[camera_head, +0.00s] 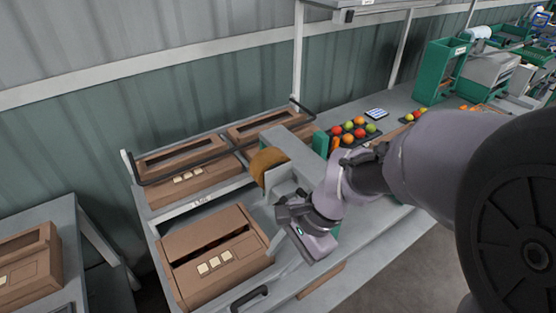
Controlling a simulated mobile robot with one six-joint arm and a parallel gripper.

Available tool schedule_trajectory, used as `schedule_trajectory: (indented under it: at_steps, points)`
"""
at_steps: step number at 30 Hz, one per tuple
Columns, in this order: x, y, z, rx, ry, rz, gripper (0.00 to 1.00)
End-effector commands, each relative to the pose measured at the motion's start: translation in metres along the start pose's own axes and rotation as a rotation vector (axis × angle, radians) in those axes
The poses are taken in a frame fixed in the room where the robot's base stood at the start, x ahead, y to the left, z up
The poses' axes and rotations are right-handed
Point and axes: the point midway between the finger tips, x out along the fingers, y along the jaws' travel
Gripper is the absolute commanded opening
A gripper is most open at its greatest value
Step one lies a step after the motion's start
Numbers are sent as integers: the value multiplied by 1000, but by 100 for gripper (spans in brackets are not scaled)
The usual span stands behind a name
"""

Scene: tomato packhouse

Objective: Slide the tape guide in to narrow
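A grey taping unit (283,142) with a round brown tape roll (266,163) stands on the bench, between the cardboard boxes and the tomato tray. A tape guide cannot be made out clearly; my wrist and gripper cover the near side of the unit. My gripper (284,207) is just in front of the unit, below the tape roll. Its fingers are dark and small in the view. I cannot tell whether they are open or shut, or whether they touch the unit.
An open cardboard box (217,255) lies left of my gripper, with more boxes (188,172) behind it inside dark rails (185,165). A tray of tomatoes (353,132) sits at the back. A black handle (249,297) is at the front edge. Green equipment (440,70) stands far right.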

Motion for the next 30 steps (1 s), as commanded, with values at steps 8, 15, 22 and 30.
schedule_trajectory:
  at_steps: [8,15,22,30]
  points:
    - [77,3,-3,-2,-1,4,38]
    - [144,3,-3,-2,0,3,38]
    - [170,1,-1,-3,1,1,38]
    - [171,1,0,-3,2,0,38]
